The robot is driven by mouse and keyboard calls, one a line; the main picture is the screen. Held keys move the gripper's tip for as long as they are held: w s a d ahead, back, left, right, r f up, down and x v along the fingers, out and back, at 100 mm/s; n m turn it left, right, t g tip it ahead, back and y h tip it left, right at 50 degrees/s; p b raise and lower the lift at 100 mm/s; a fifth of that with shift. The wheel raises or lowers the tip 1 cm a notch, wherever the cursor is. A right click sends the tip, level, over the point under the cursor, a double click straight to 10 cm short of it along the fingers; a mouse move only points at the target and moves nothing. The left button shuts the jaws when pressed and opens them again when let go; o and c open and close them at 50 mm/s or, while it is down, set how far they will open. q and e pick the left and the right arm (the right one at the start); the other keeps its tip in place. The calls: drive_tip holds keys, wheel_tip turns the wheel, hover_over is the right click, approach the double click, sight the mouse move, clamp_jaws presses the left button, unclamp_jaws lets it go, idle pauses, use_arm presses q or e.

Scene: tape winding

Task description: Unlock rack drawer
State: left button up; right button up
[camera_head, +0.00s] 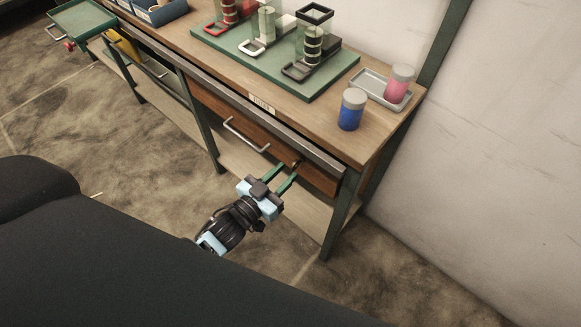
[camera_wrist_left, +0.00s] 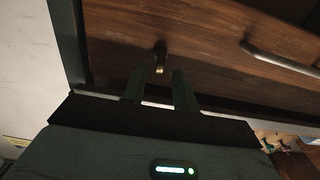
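The wooden rack drawer (camera_head: 221,114) sits shut under the workbench top, with a grey bar handle (camera_head: 246,136). Its brown front fills much of the left wrist view (camera_wrist_left: 210,45), where the handle (camera_wrist_left: 280,60) is at the right. A small dark and brass lock piece (camera_wrist_left: 160,60) sticks out of the drawer front; in the head view it is a tiny spot (camera_head: 296,163) near the drawer's right end. My left gripper (camera_head: 289,170) is open, its two green fingers pointing at the lock piece. In the wrist view the fingertips (camera_wrist_left: 160,72) stand either side of it, with gaps; contact cannot be told.
The bench top (camera_head: 270,105) overhangs the drawer, and a green bench leg (camera_head: 341,217) stands to its right. A blue jar (camera_head: 351,110), a pink jar (camera_head: 398,83) on a tray (camera_head: 369,88), and a green board (camera_head: 250,60) with tape stands are on top. A lower shelf (camera_head: 235,158) lies below.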

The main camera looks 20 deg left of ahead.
sight(297, 163)
use_arm(q)
drive_tip(key=x, duration=0.3)
clamp_jaws()
idle(0.3)
